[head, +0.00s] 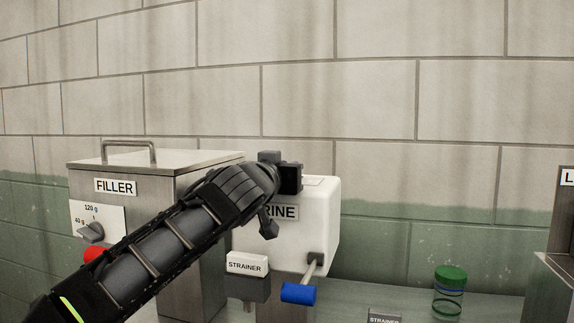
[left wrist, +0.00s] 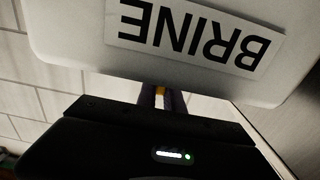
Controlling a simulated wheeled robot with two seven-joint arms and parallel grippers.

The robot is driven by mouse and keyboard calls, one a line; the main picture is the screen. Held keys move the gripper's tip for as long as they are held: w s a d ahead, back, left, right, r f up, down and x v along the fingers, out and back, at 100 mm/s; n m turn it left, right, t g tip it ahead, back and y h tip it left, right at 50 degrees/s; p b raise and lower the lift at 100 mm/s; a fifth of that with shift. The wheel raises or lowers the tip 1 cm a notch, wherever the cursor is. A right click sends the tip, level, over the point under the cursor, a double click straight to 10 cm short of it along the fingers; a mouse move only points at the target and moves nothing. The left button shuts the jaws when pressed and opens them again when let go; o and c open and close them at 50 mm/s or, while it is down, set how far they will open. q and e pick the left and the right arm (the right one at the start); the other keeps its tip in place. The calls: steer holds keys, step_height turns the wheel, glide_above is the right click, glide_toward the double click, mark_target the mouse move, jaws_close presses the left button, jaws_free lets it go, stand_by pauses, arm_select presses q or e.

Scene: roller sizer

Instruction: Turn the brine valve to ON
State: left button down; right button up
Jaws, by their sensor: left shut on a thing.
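The white brine tank (head: 324,215) stands mid-picture in the head view, its BRINE label (head: 285,212) partly hidden by my arm. In the left wrist view the label (left wrist: 195,32) shows upside down and close. My left gripper (head: 291,178) is at the tank's top edge; its fingers (left wrist: 160,96) reach just past that edge in the wrist view. They are shut on a small yellow-orange piece (left wrist: 160,91), mostly hidden. I cannot tell whether it is the valve's handle. A blue-ended lever (head: 298,293) hangs at the tank's lower front, apart from the gripper. My right gripper is out of view.
The steel FILLER box (head: 190,190) with a dial (head: 93,232) stands left, beside my left arm. A STRAINER-labelled block (head: 248,265) is below the tank. A green-lidded jar (head: 449,290) stands right on the counter, with free room around it. The tiled wall (head: 340,100) is behind.

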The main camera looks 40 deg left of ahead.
arm_select(q)
steer(key=shift+m+h+p, duration=0.5)
steer(key=shift+h+p, duration=0.05)
steer(key=shift+h, duration=0.15)
steer(key=shift+f+t, duration=0.1)
steer(key=shift+t, duration=0.2)
steer(key=c, duration=1.5)
jaws_free()
steer(key=shift+o, duration=0.2)
